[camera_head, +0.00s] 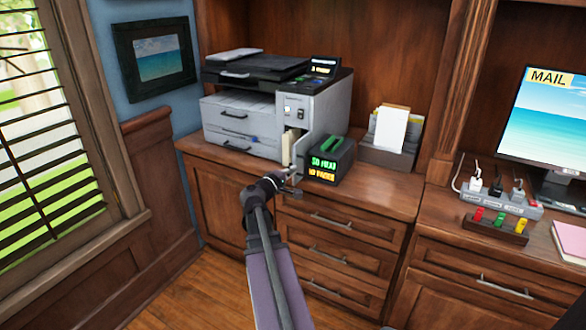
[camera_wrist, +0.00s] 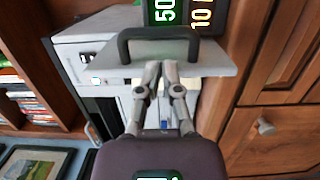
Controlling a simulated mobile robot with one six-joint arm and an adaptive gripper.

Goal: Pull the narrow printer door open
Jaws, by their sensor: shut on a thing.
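The grey printer (camera_head: 240,112) stands on the wooden counter. Its narrow door (camera_head: 303,147) at the front right is ajar, with a beige inside showing in the gap. My gripper (camera_head: 289,180) is low in front of this door. In the wrist view, the door is a light grey panel (camera_wrist: 105,69) with a black U-shaped handle (camera_wrist: 160,34). My gripper (camera_wrist: 161,68) is shut on the door, with its fingertips between the handle's legs. Whether they pinch the handle or the panel is unclear.
A black box (camera_head: 330,160) with lit text and a green handle stands just right of the door. A paper holder (camera_head: 388,150) is farther right. A power strip (camera_head: 500,198) and a monitor (camera_head: 545,125) stand on the right counter. Drawers (camera_head: 335,225) are below.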

